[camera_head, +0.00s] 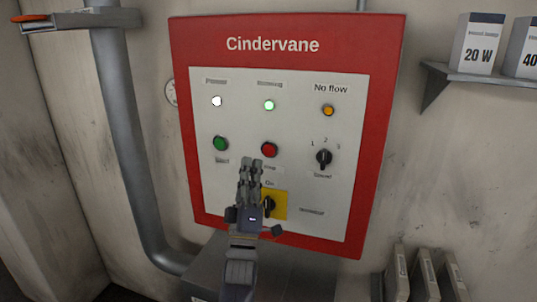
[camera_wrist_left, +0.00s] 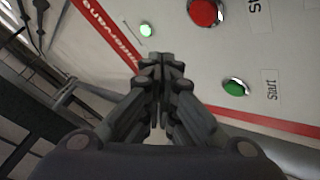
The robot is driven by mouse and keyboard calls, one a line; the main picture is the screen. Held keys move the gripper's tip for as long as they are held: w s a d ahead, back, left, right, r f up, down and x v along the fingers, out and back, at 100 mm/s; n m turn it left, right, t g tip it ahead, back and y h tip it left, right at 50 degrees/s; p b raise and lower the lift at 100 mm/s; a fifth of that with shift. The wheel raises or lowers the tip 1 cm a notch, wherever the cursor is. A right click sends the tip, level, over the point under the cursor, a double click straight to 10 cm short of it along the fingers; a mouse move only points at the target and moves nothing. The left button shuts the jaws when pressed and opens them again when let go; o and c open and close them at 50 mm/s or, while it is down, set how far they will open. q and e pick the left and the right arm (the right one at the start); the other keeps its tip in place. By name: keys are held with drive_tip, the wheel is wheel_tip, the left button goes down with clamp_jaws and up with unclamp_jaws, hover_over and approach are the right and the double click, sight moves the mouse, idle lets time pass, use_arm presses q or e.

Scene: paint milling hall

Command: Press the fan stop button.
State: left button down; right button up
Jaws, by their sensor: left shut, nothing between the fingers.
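The red stop button (camera_head: 269,150) is in the middle of the white control panel (camera_head: 290,226), which has a red border and the name Cindervane. It also shows at the top of the left wrist view (camera_wrist_left: 205,11), cut by the edge, beside a partly readable label. My left gripper (camera_head: 250,164) is shut and empty, in front of the panel. In the head view its tips appear just below and left of the red button. The wrist view shows the closed fingertips (camera_wrist_left: 162,62) apart from that button in the picture. My right gripper is not in view.
A green start button (camera_head: 220,143) is left of the red one. A black speed knob (camera_head: 324,157) is to its right. A black switch on a yellow plate (camera_head: 281,204) is partly behind my gripper. White, green and amber lamps (camera_head: 328,110) sit above. A grey pipe (camera_head: 125,130) runs left.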

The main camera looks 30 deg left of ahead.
sight(269, 150)
use_arm(q)
drive_tip(key=w+a+b, duration=0.1)
drive_tip(key=w+b, duration=0.1)
drive_tip(key=w, duration=0.4)
drive_tip(key=shift+a, duration=0.25)
drive_tip(key=shift+s, duration=0.1)
drive_tip(key=shift+b, duration=0.35)
idle(0.8)
drive_tip(key=shift+w, duration=0.45)
drive_tip(key=shift+w+a+b, duration=0.2)
drive_tip(key=shift+w+b, duration=0.2)
drive_tip(key=shift+b, duration=0.05)
idle(0.4)
drive_tip(key=shift+s, duration=0.15)
drive_tip(key=shift+s+d+p, duration=0.25)
drive_tip(key=shift+s+p, duration=0.15)
drive_tip(key=shift+s, duration=0.3)
